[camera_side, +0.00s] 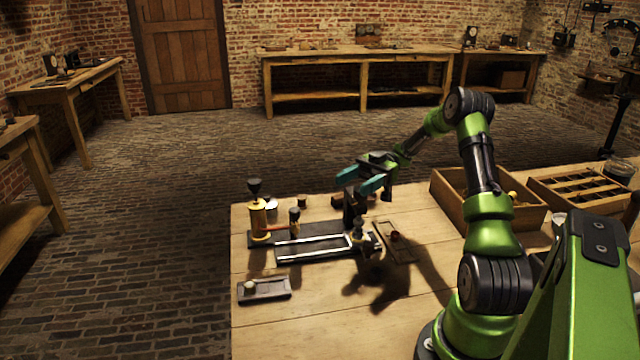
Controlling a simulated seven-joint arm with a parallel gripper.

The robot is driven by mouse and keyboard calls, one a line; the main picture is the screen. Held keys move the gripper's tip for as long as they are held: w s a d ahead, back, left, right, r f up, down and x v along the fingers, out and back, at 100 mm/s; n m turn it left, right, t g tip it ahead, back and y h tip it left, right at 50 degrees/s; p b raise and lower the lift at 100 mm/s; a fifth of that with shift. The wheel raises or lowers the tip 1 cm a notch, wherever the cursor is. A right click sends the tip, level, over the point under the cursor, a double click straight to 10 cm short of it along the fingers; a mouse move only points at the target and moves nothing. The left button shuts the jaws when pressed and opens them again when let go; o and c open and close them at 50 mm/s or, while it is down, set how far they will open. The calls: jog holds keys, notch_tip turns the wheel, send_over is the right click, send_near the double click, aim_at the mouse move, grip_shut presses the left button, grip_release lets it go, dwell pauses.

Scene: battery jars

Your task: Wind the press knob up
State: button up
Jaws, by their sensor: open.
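My gripper (359,179) has two teal fingers, set apart with nothing seen between them. It hangs above the back right of the worktable, over a dark upright block (352,207). A dark apparatus with pale rails (312,248) lies on the table below and to the left of the gripper. A small dark and brassy fitting (358,233) stands at its right end. A brass cylinder with a black funnel-shaped top (257,215) stands at its left end, beside a shorter dark-topped post (294,218). I cannot tell which of these parts is the press knob.
A shallow wooden tray with a small reddish piece (396,240) lies right of the apparatus. A grey tray with a pale round piece (264,291) is at the front left. Wooden boxes (475,212) stand at the back right. The front of the table is mostly clear.

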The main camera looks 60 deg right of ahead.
jog(key=s+a+r, duration=0.2)
jog(key=s+a, duration=0.6)
jog(key=s, duration=0.5)
jog(key=shift+s+a, duration=0.15)
jog(key=shift+s, duration=0.2)
